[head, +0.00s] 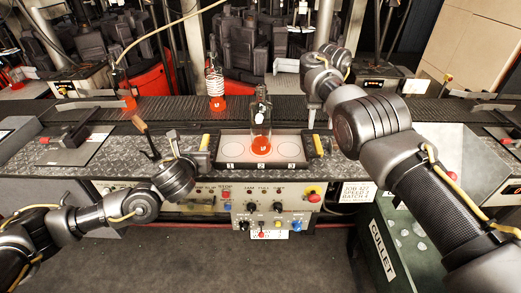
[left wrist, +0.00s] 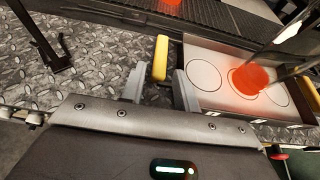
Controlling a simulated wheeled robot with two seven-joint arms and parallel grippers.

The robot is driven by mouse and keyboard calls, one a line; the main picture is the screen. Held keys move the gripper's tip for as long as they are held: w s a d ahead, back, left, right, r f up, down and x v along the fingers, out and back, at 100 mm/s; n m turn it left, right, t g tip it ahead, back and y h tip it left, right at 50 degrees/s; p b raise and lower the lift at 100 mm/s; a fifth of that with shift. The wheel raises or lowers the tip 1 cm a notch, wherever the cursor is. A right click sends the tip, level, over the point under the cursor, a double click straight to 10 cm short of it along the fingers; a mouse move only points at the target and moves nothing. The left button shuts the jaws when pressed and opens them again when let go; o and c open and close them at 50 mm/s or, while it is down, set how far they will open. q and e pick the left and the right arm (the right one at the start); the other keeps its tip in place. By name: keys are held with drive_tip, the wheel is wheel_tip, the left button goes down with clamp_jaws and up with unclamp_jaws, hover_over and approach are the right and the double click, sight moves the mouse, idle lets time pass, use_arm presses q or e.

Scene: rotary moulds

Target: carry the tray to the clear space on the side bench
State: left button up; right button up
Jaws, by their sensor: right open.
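The tray (head: 246,160) is a shallow dark-rimmed box with a pale floor and three numbered circles, standing on the metal bench. It has a yellow left handle (head: 205,142) and a yellow right handle (head: 318,145). A glass bottle with a glowing orange base (head: 261,141) stands on the middle circle. My left gripper (head: 196,155) is at the left handle. In the left wrist view its fingers (left wrist: 160,86) are apart, with the left handle (left wrist: 160,58) just beyond them. My right gripper (head: 313,122) is open above the right handle; its fingertips are small and partly unclear.
A conveyor runs behind the bench, with another glowing bottle (head: 216,88) on it. An upright tool with a wooden handle (head: 140,125) stands left of the tray. A control panel (head: 265,200) is below it, and a cullet bin (head: 385,240) stands at the right.

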sight(204, 141)
use_arm(q)
drive_tip(key=x, duration=0.9)
drive_tip(key=shift+d, duration=0.1)
use_arm(e)
drive_tip(key=f, duration=0.9)
drive_tip(key=shift+d, duration=0.2)
use_arm(q)
clamp_jaws()
use_arm(e)
drive_tip(key=c, duration=0.7)
clamp_jaws()
use_arm(q)
drive_tip(key=shift+w+r, duration=0.15)
drive_tip(key=shift+r, duration=0.05)
use_arm(e)
drive_tip(key=shift+w+r, duration=0.1)
drive_tip(key=shift+r, duration=0.1)
